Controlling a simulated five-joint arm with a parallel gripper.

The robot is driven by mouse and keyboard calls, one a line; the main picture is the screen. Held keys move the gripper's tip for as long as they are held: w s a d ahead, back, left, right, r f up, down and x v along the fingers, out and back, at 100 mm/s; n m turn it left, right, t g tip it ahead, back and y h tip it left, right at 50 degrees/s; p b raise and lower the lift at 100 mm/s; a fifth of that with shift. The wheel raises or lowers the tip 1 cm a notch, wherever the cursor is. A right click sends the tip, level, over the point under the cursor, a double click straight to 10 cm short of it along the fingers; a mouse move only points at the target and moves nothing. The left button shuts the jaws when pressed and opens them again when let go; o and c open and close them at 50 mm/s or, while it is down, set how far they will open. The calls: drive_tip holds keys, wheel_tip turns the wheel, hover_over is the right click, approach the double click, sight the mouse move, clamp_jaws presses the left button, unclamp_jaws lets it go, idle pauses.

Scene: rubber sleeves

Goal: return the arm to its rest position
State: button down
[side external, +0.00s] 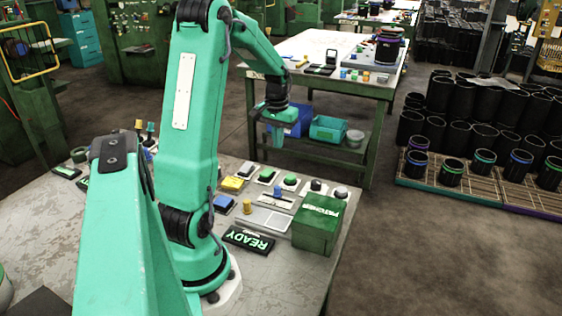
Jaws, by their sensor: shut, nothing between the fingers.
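My teal arm rises from its base on the near workbench (60,215) and bends over at the top. My gripper (277,150) hangs at the end of the arm, pointing down. It is shut and empty, held in the air above the far side of the near workbench. Its fingertips are small in this view, and it appears apart from everything on the bench.
A green box (318,228), a black READY sign (248,240), a yellow block (233,184) and several coloured buttons (290,180) lie below. Behind stands a second bench (310,85) with bins. Black sleeves (480,135) stand on pallets at right.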

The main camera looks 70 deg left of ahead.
drive_tip(key=w+d+r+m+t, duration=0.1)
drive_tip(key=w+d+r+m, duration=0.1)
drive_tip(key=d+r, duration=0.55)
drive_tip(key=s+d+r+m+t, duration=0.1)
drive_tip(key=s+d+m, duration=0.1)
drive_tip(key=d, duration=0.6)
drive_tip(key=s+d+r+m+t, duration=0.1)
drive_tip(key=s+d, duration=0.3)
drive_tip(key=d, duration=0.4)
drive_tip(key=s+d+r+m+t, duration=0.2)
drive_tip(key=s+d+m, duration=0.1)
drive_tip(key=d, duration=0.5)
drive_tip(key=shift+s+r, duration=0.25)
drive_tip(key=shift+r, duration=0.1)
